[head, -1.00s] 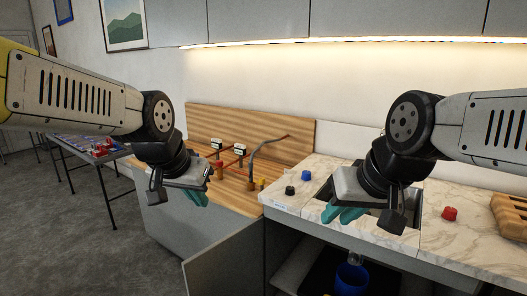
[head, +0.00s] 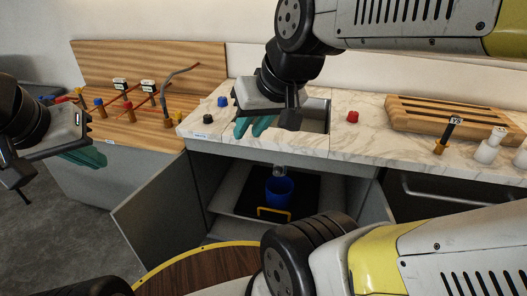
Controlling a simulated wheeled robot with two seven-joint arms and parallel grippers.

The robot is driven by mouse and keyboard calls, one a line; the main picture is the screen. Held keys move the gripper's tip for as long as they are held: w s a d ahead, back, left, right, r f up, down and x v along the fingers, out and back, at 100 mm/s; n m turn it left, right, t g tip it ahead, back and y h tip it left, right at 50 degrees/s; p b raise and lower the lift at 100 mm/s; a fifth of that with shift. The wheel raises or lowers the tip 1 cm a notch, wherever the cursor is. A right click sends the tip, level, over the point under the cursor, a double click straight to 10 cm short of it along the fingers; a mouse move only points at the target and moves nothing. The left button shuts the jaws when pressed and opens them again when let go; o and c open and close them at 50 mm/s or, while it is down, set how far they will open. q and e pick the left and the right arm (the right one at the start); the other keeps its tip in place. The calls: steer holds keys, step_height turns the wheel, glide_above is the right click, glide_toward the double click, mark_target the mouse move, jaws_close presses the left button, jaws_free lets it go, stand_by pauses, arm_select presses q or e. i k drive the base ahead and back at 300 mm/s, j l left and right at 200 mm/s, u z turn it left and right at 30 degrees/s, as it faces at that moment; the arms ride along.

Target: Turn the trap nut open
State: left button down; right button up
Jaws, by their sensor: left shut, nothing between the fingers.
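A small grey fitting (head: 279,171) shows under the sink, inside the open cabinet, just above a blue bucket (head: 279,191). It is too small to make out the trap nut. My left gripper (head: 84,157) is shut and empty at the far left, in front of the wooden bench and far from the cabinet opening. My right gripper (head: 254,127) hangs over the front of the sink, above the cabinet. Its two teal fingers lie close together, and I cannot tell whether they are open or shut. Neither gripper touches the fitting.
The cabinet door (head: 151,208) stands open on the left of the opening. The bucket stands on a dark mat (head: 305,195) beside a yellow handle (head: 273,213). Red (head: 352,117), blue (head: 222,101) and black (head: 208,119) caps lie on the marble counter. A wooden board (head: 440,116) lies at right.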

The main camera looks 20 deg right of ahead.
mark_target(278, 170)
steer(key=z, duration=0.95)
